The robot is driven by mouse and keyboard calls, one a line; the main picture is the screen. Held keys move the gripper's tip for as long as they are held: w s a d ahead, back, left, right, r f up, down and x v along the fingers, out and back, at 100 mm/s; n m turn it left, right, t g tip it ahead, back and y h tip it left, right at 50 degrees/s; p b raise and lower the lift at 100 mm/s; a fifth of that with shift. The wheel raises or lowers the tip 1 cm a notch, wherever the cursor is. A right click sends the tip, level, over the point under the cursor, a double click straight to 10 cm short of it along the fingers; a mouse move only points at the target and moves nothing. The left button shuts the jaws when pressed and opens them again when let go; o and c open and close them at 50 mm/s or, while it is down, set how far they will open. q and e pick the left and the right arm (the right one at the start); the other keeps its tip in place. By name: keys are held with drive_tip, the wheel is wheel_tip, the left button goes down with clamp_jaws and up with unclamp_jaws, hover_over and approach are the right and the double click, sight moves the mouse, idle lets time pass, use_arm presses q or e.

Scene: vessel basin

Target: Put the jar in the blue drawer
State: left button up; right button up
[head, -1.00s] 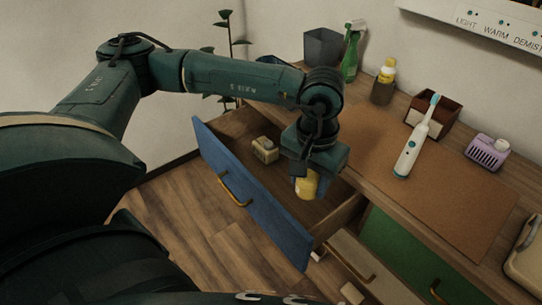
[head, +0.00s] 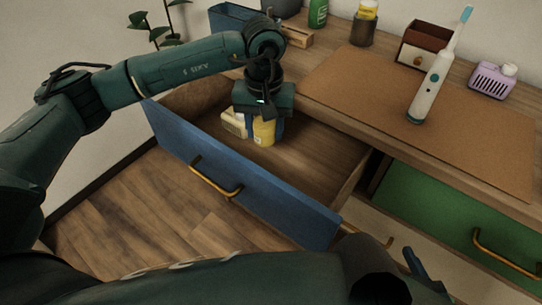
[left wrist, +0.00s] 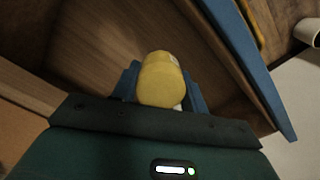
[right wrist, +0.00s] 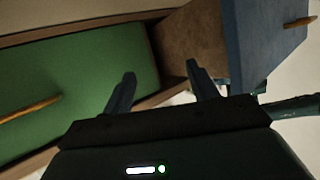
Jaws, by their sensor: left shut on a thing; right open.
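The jar (head: 264,133) has a yellow body or lid and sits between the fingers of my left gripper (head: 262,120), inside the open blue drawer (head: 215,168). In the left wrist view the jar's yellow round top (left wrist: 162,80) shows between the blue fingers, which are shut on it. The gripper points down into the drawer; whether the jar touches the drawer floor I cannot tell. My right gripper (right wrist: 155,90) is open and empty, facing the drawer fronts. In the head view it shows only in part at the bottom right.
A cream object (head: 233,124) lies in the drawer just left of the jar. The green drawer (head: 445,210) is at the right. On the desktop stand a toothbrush (head: 432,85), a small brown box (head: 425,45) and a purple holder (head: 492,80). The drawer's right part is clear.

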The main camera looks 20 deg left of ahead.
use_arm(q)
drive_tip(key=shift+n, duration=0.4)
drive_tip(key=f, duration=0.3)
drive_tip(key=f+b, duration=0.1)
drive_tip(key=f, duration=0.2)
drive_tip(key=w+d+f, duration=0.1)
drive_tip(key=f, duration=0.1)
drive_tip(key=shift+f+b, duration=0.35)
drive_tip(key=shift+f, duration=0.05)
drive_tip(key=shift+w+f, duration=0.1)
drive_tip(key=shift+f, duration=2.1)
drive_tip(key=shift+f+b, duration=0.25)
drive_tip(key=shift+b, duration=0.2)
drive_tip(key=o, duration=1)
drive_tip(key=shift+r, duration=0.1)
drive_tip(key=shift+o, duration=0.2)
